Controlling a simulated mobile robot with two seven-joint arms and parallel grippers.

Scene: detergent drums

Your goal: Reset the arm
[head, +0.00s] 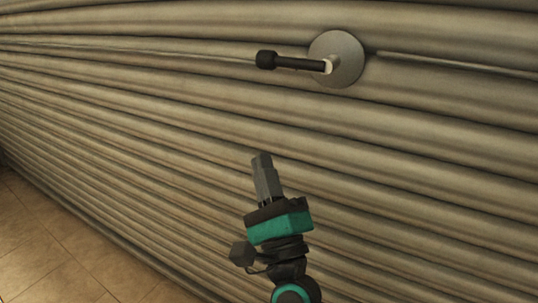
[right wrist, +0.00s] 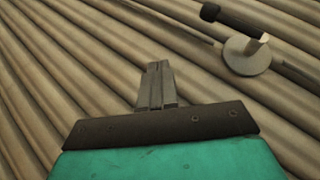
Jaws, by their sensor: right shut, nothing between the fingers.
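My right gripper (head: 262,160) is in the middle of the head view, with a black and teal body and grey fingers pointing up. Its fingers are together and hold nothing. In the right wrist view the gripper (right wrist: 157,68) also shows shut and empty. My right arm comes in from the bottom of the head view. My left gripper is not in view.
A ribbed beige shutter wall (head: 170,120) fills most of the head view. A round metal plate (head: 345,50) with a black handle (head: 292,62) is mounted on it, above and right of the gripper, apart from it. Tiled floor (head: 50,240) shows at lower left.

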